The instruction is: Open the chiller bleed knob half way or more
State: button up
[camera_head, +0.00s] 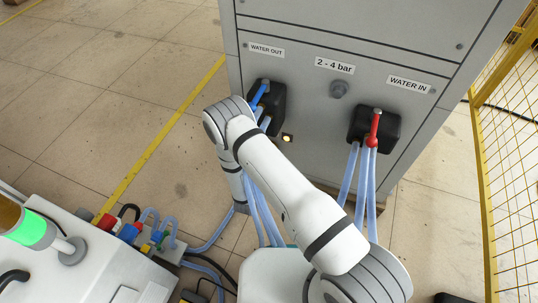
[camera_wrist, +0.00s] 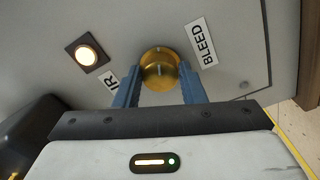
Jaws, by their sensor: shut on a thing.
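The chiller bleed knob (camera_wrist: 159,70) is a round brass knob in the upper middle of the wrist view, beside a tilted BLEED label (camera_wrist: 201,43). A pale mark shows on its face. My gripper (camera_wrist: 159,80) has one blue finger on each side of the knob and is shut on it. In the head view, my white arm reaches towards the lower front of the grey chiller cabinet (camera_head: 300,110). The gripper and the knob are hidden there behind the arm.
A lit indicator (camera_wrist: 86,53) sits left of the knob. The cabinet carries a blue-handled WATER OUT valve (camera_head: 260,93) and a red-handled WATER IN valve (camera_head: 374,128) with hoses. A yellow mesh fence (camera_head: 510,150) stands at right.

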dwell(0.3)
jog(key=o, duration=1)
jog(key=shift+c, duration=0.2)
jog(key=p+v, duration=0.2)
jog(key=v, duration=0.6)
